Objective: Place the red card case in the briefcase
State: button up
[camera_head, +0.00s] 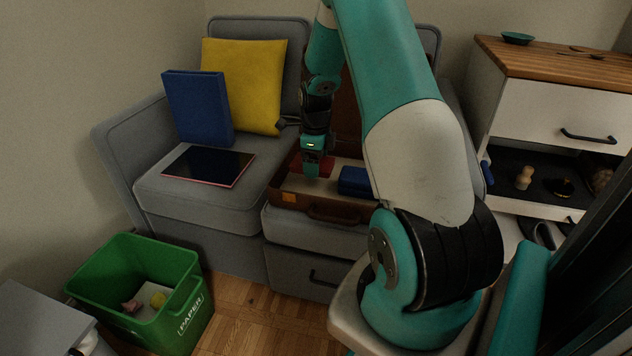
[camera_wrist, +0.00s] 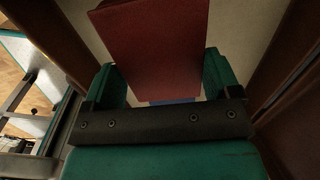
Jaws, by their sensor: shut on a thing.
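The brown briefcase (camera_head: 289,197) lies open on the grey sofa, with its lid up behind my arm. My gripper (camera_head: 312,168) is over the left part of the briefcase, pointing down. It is shut on the red card case (camera_head: 326,167). In the wrist view the red card case (camera_wrist: 152,50) sits between the two green fingers (camera_wrist: 160,85), with the pale briefcase lining behind it. I cannot tell whether the case touches the briefcase floor. A blue case (camera_head: 354,181) lies in the briefcase to the right of my gripper.
A dark tablet with a red edge (camera_head: 208,166) lies on the left seat. A blue binder (camera_head: 198,108) and a yellow pillow (camera_head: 243,84) lean against the sofa back. A green paper bin (camera_head: 128,262) stands on the floor. A drawer cabinet (camera_head: 560,110) is at right.

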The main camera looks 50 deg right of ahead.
aim_at(316, 183)
jog(key=shift+f+b, duration=0.8)
jog(key=shift+f, duration=1.45)
jog(key=shift+f, duration=0.2)
jog(key=o, duration=0.8)
jog(key=shift+r, duration=0.15)
